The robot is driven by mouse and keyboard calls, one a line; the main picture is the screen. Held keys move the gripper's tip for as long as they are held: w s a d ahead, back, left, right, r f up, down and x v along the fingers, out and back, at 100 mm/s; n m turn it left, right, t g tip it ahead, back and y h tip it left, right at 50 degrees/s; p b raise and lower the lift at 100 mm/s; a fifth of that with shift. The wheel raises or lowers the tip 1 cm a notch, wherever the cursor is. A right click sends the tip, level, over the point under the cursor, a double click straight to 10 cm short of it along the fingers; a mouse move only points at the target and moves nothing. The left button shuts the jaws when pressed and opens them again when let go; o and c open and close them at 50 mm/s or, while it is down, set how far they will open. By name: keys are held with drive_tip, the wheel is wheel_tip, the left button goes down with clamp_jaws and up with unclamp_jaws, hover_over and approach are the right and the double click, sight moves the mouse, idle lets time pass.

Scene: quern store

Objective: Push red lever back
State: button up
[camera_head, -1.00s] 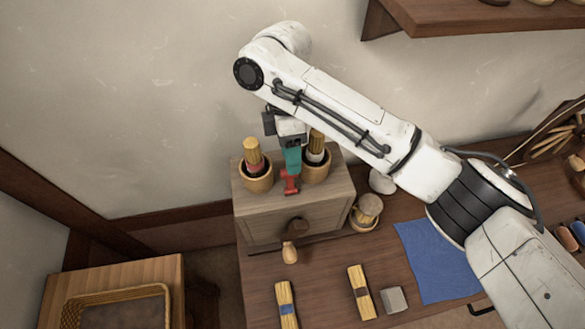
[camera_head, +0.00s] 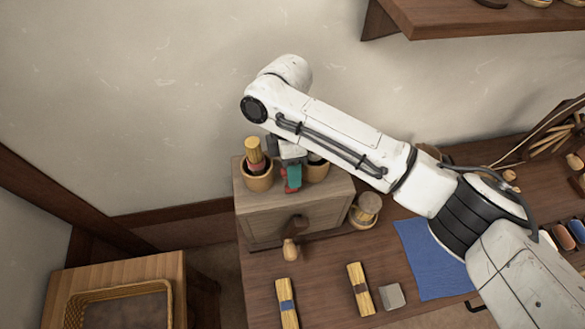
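The red lever (camera_head: 287,186) is on top of a grey-brown wooden box, between two round wooden cups, and only a small part of it shows. My gripper (camera_head: 293,180) points down over the box top, with a teal part at its lower end right at the lever. The gripper covers most of the lever, so contact and the lever's tilt cannot be made out. Whether the fingers are open or shut is not clear.
The left cup (camera_head: 257,182) holds a brush close beside my gripper; the right cup (camera_head: 315,171) is partly behind my arm. The wooden box (camera_head: 270,215) stands on the bench against the wall. Brushes, a grey block (camera_head: 392,297) and a blue cloth (camera_head: 424,255) lie in front.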

clamp_jaws()
drive_tip(key=shift+w+a+f+g+h+b, duration=0.2)
drive_tip(key=shift+w+g+h+b, duration=0.15)
drive_tip(key=shift+g, duration=0.75)
drive_tip(key=shift+d, duration=0.1)
drive_tip(key=shift+w, duration=0.1)
drive_tip(key=o, duration=0.5)
unclamp_jaws()
drive_tip(key=shift+r, duration=0.1)
